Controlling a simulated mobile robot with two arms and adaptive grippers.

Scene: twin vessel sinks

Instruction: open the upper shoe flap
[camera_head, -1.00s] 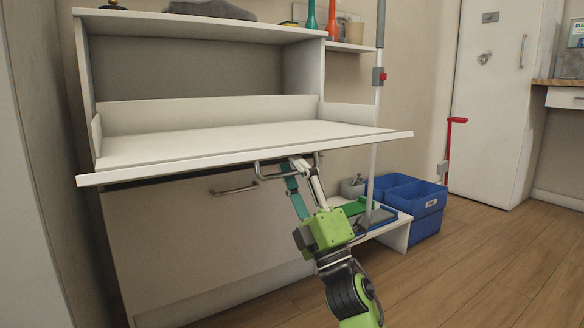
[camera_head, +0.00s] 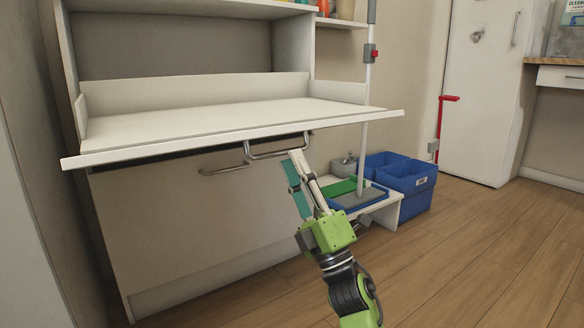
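The upper shoe flap (camera_head: 220,122) of the white cabinet is swung down and open, its panel lying nearly level and jutting toward me. Its metal bar handle (camera_head: 278,153) hangs under the front edge. My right gripper (camera_head: 291,160) is just below this handle, fingers pointing up, and appears apart from it. Its teal and pale fingers overlap from this angle, so I cannot tell whether they are open or shut. No held object shows. The lower flap (camera_head: 190,225) is upright and closed, with its own handle (camera_head: 223,168). My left gripper is not in view.
A low white bench (camera_head: 393,208) with blue and green trays stands right of the cabinet, near my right gripper. A pale pole (camera_head: 367,95) rises there. Blue crates (camera_head: 410,180) stand beyond. The wooden floor (camera_head: 470,255) at the right is clear.

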